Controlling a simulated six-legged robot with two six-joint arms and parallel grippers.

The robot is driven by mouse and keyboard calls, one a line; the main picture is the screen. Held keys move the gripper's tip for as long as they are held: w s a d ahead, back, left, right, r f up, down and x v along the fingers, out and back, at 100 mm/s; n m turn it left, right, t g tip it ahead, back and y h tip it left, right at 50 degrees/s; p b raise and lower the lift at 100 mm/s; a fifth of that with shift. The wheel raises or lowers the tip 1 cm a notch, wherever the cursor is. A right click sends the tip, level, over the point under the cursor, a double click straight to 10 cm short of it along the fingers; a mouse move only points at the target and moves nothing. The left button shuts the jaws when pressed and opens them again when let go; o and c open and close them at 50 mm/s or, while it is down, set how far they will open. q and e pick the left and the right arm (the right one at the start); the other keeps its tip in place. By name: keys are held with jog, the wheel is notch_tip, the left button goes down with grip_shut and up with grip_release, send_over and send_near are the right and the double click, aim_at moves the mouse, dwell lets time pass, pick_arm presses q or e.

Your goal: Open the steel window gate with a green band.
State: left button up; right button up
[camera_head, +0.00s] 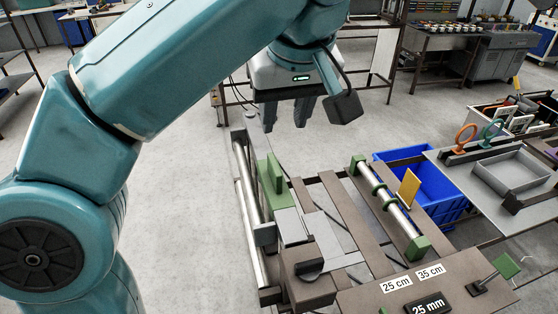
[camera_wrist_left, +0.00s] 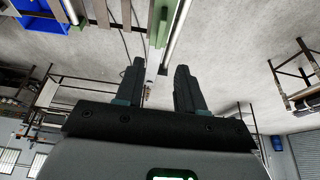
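I cannot single out a steel window gate with a green band for certain. A green upright plate (camera_head: 275,172) stands beside grey metal plates (camera_head: 291,227) on the left part of the rod bench; green also shows in the left wrist view (camera_wrist_left: 157,24). A long steel rod (camera_head: 248,215) runs along the bench's left side. My left gripper (camera_head: 287,115) hangs above and beyond the green plate, fingers down, apart from it. In the left wrist view its two fingers (camera_wrist_left: 160,85) are spread with nothing between them. My right gripper is not in view.
A second rod (camera_head: 385,196) with green holders lies on the bench (camera_head: 340,210), near a yellow plate (camera_head: 409,188). Labels (camera_head: 396,283) and a green-tipped lever (camera_head: 504,266) are at the front. A blue bin (camera_head: 448,210) stands right.

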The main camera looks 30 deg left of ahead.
pick_arm(q)
jog(key=b, duration=0.2)
send_over(274, 164)
jog(key=s+d, duration=0.1)
jog(key=f, duration=0.8)
jog(key=shift+s+d, duration=0.15)
jog(key=shift+d, duration=0.05)
notch_tip(274, 164, down, 4)
jog(key=shift+a+f, duration=0.1)
jog(key=shift+a, duration=0.05)
jog(key=shift+w+a+f, duration=0.4)
jog(key=shift+w+f, duration=0.05)
jog(key=shift+f, duration=0.15)
jog(key=shift+w+a+f, duration=0.35)
jog(key=shift+w+f, duration=0.05)
jog(key=shift+f, duration=0.15)
jog(key=shift+s+d+r, duration=0.15)
jog(key=shift+s+d, duration=0.1)
jog(key=shift+d, duration=0.1)
jog(key=shift+w+a, duration=0.15)
jog(key=shift+a, duration=0.05)
grip_shut()
